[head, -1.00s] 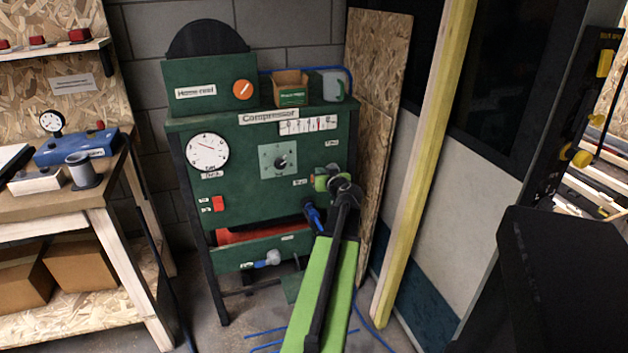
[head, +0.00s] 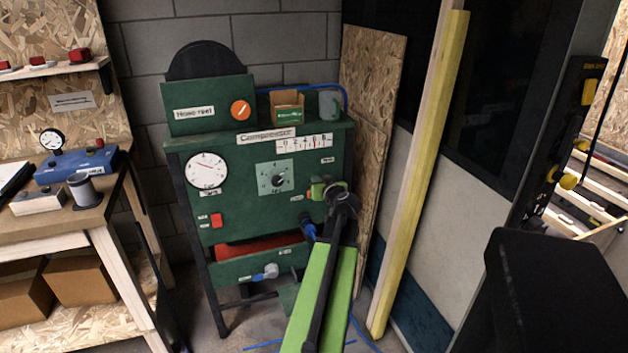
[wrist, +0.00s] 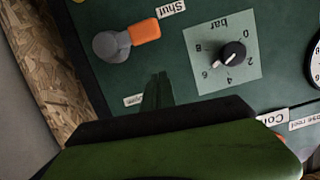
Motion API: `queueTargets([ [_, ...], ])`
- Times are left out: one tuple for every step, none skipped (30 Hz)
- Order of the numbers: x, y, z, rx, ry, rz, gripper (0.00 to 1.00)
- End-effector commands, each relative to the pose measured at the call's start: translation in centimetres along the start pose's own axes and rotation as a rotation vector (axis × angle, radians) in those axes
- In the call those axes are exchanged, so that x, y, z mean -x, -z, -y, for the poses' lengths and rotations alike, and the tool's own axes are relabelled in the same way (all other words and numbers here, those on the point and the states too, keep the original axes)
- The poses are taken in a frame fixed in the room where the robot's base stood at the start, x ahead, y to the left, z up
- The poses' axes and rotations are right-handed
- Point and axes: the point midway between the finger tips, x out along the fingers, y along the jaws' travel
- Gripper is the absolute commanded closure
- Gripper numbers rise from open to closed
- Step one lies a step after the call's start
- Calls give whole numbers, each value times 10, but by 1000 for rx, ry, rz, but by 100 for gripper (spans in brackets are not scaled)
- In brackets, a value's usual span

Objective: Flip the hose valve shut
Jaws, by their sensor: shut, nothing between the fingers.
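The hose valve on the green compressor panel shows in the wrist view as an orange lever (wrist: 146,31) on a grey hub (wrist: 110,45). The wrist picture is upside down. The lever points from the hub towards the "Shut" label (wrist: 171,10). My gripper (wrist: 158,80) is shut and empty, its dark fingertips in front of the panel between the lever and the bar dial. A gap shows between fingertips and lever in that picture; depth is hard to judge. In the head view my gripper (head: 319,190) largely hides the valve.
The compressor (head: 270,225) carries a bar dial (head: 276,177), a white gauge (head: 206,170) and a red switch (head: 216,220). A blue-handled fitting (head: 308,227) sits just below my gripper. A timber post (head: 420,180) stands to the right, a workbench (head: 60,232) to the left.

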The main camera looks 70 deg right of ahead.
Motion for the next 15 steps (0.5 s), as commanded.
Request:
queueTargets([
  [19,0,2,-1,-3,-1,100],
  [27,0,2,-1,-2,0,100],
  [37,0,4,0,-1,0,100],
  [44,0,4,0,-2,0,100],
  [51,0,4,0,-2,0,100],
  [59,-1,4,0,-1,0,100],
  [64,-1,5,0,1,0,100],
  [69,-1,5,0,2,0,100],
  [74,-1,6,1,2,0,100],
  [76,-1,5,1,2,0,100],
  [78,-2,5,1,3,0,100],
  [79,-2,5,1,3,0,100],
  [80,-2,5,2,4,0,100],
  [80,-2,5,2,4,0,100],
  [79,-2,5,2,5,0,100],
])
